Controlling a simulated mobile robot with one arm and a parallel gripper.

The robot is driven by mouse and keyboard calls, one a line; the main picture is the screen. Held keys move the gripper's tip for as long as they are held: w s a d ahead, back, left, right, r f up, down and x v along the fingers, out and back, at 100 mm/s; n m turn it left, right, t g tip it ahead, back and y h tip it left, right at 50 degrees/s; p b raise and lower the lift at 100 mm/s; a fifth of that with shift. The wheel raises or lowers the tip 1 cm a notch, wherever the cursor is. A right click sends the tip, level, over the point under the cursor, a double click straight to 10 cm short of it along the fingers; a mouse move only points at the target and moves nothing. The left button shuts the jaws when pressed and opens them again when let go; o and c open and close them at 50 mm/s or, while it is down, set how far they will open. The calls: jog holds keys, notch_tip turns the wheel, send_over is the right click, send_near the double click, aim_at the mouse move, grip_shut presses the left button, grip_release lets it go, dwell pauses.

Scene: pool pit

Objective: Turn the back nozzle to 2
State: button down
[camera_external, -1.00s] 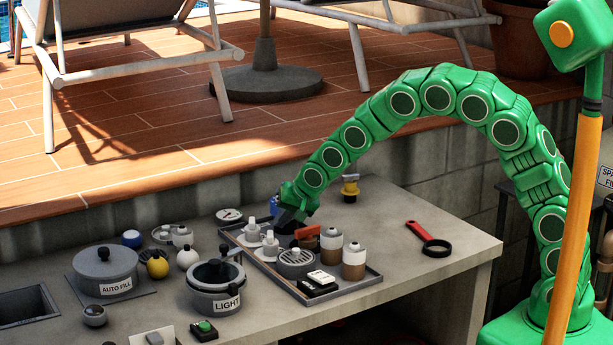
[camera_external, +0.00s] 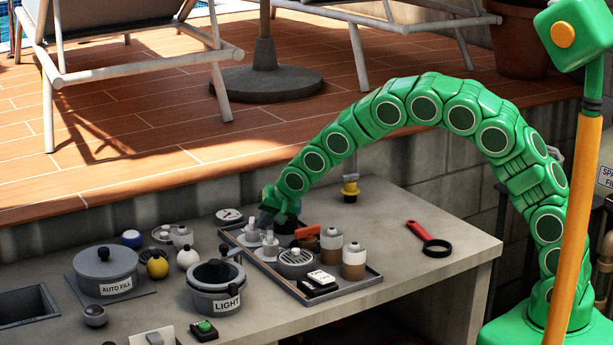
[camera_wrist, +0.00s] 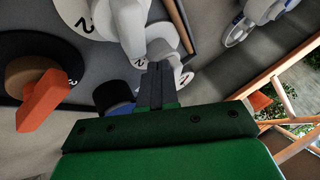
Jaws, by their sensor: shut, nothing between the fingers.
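Two white nozzles stand at the back left of the grey tray (camera_external: 345,290): one farther back (camera_external: 251,233) and one nearer the front (camera_external: 270,246). In the wrist view, one nozzle (camera_wrist: 130,30) looms large and the other (camera_wrist: 166,48) shows beyond the fingertips, on pale discs bearing the figure 2. I cannot tell which numeral either nozzle points at. My gripper (camera_external: 265,219) is shut and empty beside the back nozzle. In the wrist view its dark fingers (camera_wrist: 156,72) end close against the white nozzles; whether they touch is unclear.
An orange-red handle (camera_external: 307,231) and two brown-and-white cylinders (camera_external: 330,246) stand right of the nozzles. A round grille (camera_external: 296,262) sits in front. A gauge (camera_external: 229,215) and a LIGHT pot (camera_external: 214,290) lie left. The counter is clear around the red-handled ring tool (camera_external: 430,240).

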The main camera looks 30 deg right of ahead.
aim_at(250, 229)
jog(key=shift+s+a+m+h, duration=0.1)
jog(key=shift+a+m+h, duration=0.3)
jog(key=shift+m, duration=0.35)
jog(key=shift+a+m+h, duration=0.15)
jog(key=shift+m+h, duration=0.35)
jog(key=shift+m, duration=0.25)
dwell(0.5)
jog(key=shift+a+m+h, duration=0.4)
jog(key=shift+m+h, duration=0.1)
jog(key=shift+m, duration=0.3)
jog(key=shift+a+m+h, duration=0.35)
jog(key=shift+m+h, duration=0.15)
jog(key=shift+m, duration=0.3)
jog(key=shift+w+a+m+h, duration=0.15)
jog(key=shift+a+m+h, duration=0.3)
jog(key=shift+m, duration=0.45)
jog(key=shift+w+a+m+h, duration=0.1)
jog(key=shift+a+m+h, duration=0.15)
jog(key=shift+m+h, duration=0.55)
jog(key=shift+f+g, duration=0.1)
jog(key=shift+g, duration=0.2)
jog(key=shift+w+a+m, duration=0.1)
jog(key=shift+w+m, duration=0.05)
jog(key=shift+m, duration=0.25)
jog(key=shift+w+a, duration=0.1)
jog(key=shift+a, duration=0.05)
